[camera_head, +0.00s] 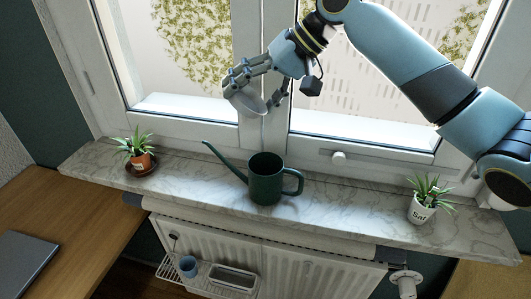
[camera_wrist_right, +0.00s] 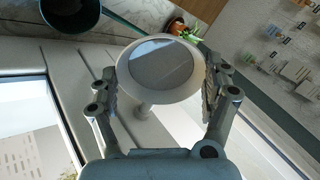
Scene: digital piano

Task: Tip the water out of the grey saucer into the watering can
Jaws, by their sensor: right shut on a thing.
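The grey saucer (camera_head: 247,101) is held in the air in front of the window, above and a little left of the dark green watering can (camera_head: 265,182). My right gripper (camera_head: 252,98) is shut on the saucer. In the right wrist view the saucer (camera_wrist_right: 183,93) sits between both fingers, with a darker grey round surface inside its pale rim. I cannot tell how much water it holds. The can stands upright on the sill, its spout pointing left and its handle right. Its rim also shows at the top left of the wrist view (camera_wrist_right: 98,22). My left gripper is out of view.
The marble windowsill (camera_head: 330,210) is clear on both sides of the can. A plant in a terracotta pot (camera_head: 141,161) stands left, a plant in a white pot (camera_head: 420,210) right. The window handle (camera_head: 338,158) sticks out. A radiator (camera_head: 290,265) is below.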

